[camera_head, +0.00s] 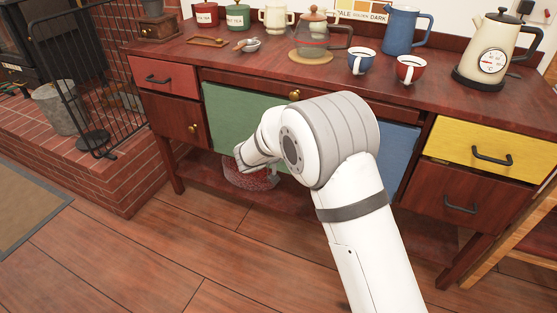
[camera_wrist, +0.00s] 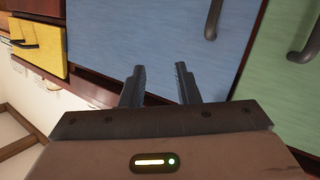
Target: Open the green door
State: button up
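The green door (camera_head: 232,117) is on the front of the wooden sideboard and looks closed; my arm covers its right part in the head view. In the wrist view the green door (camera_wrist: 282,75) fills the right side, with a dark curved handle (camera_wrist: 306,42) near the right edge. My gripper (camera_wrist: 159,72) is open, with its two fingers apart and nothing between them. The fingers point toward the blue door (camera_wrist: 125,40), left of the green door and its handle in the wrist view. My arm hides the gripper's fingers in the head view.
The blue door (camera_head: 397,155) has its own dark handle (camera_wrist: 213,18). A yellow drawer (camera_head: 490,150) is at the right and a red drawer (camera_head: 163,77) at the left. Mugs, a jug and a kettle (camera_head: 492,50) stand on top. A chair (camera_head: 515,235) is at the right.

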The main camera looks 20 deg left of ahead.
jog(key=s+a+f+t+y+b, duration=0.1)
jog(key=a+f+t+y+b, duration=0.25)
jog(key=a+f, duration=0.75)
jog(key=shift+t, duration=0.45)
jog(key=w, duration=0.2)
jog(key=w+r, duration=0.1)
jog(key=w, duration=0.1)
jog(key=w+r+b, duration=0.1)
jog(key=w, duration=0.2)
jog(key=shift+w+a, duration=0.1)
jog(key=shift+a, duration=0.15)
grip_shut()
